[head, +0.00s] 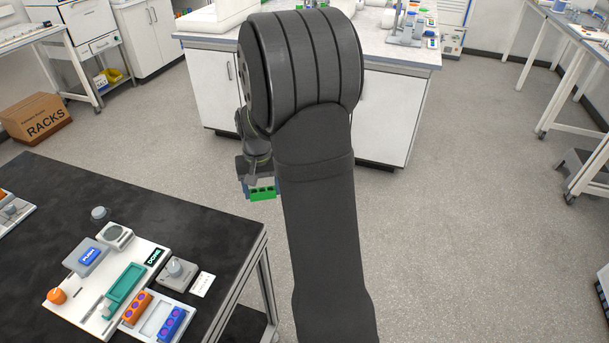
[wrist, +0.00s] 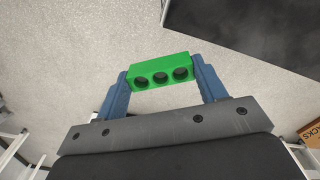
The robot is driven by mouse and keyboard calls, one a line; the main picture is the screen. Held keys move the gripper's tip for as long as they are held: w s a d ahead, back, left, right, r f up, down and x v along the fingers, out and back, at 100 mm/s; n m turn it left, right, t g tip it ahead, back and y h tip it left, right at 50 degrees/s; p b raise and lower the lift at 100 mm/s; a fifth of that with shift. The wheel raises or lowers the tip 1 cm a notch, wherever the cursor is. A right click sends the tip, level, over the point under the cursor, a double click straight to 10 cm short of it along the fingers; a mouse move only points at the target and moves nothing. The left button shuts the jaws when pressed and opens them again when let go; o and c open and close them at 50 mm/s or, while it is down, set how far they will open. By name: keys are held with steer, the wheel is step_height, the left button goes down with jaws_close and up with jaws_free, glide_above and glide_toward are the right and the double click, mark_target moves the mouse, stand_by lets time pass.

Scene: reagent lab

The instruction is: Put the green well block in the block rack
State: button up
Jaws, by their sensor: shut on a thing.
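My gripper (head: 261,187) is in the air to the right of the black table, beyond its edge and over the floor. Its blue fingers are shut on the green well block (head: 263,195). In the wrist view the green block (wrist: 160,70) spans between the two fingertips, with three dark wells showing. The block rack appears to be the pale tray (head: 154,321) at the table's front. An orange block (head: 137,307) lies in its left part and a blue block (head: 171,323) in its right part. The middle between them looks empty.
A white panel (head: 88,309) beside the tray carries a teal holder (head: 125,289), an orange knob (head: 57,295) and a blue push button (head: 89,257). A grey dial box (head: 178,272) stands behind the tray. The table's back (head: 150,200) is largely clear.

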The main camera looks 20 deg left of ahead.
steer(key=s+a+f+n, duration=0.1)
steer(key=s+a+n, duration=0.3)
steer(key=s, duration=0.5)
steer(key=s+a+f+n, duration=0.1)
steer(key=s+a+n, duration=0.1)
steer(key=s+a, duration=0.6)
steer(key=s+n, duration=0.2)
steer(key=s, duration=0.4)
steer(key=s+n, duration=0.2)
steer(key=s, duration=0.4)
steer(key=s+n, duration=0.1)
steer(key=s, duration=0.6)
steer(key=shift+s+d+f+n, duration=0.1)
steer(key=shift+d+f+n, duration=0.2)
steer(key=shift+f+n, duration=0.1)
steer(key=shift+s+f, duration=0.2)
steer(key=shift+f, duration=1.7)
steer(key=shift+d+f, duration=0.1)
steer(key=shift+f, duration=0.45)
steer(key=o, duration=1.3)
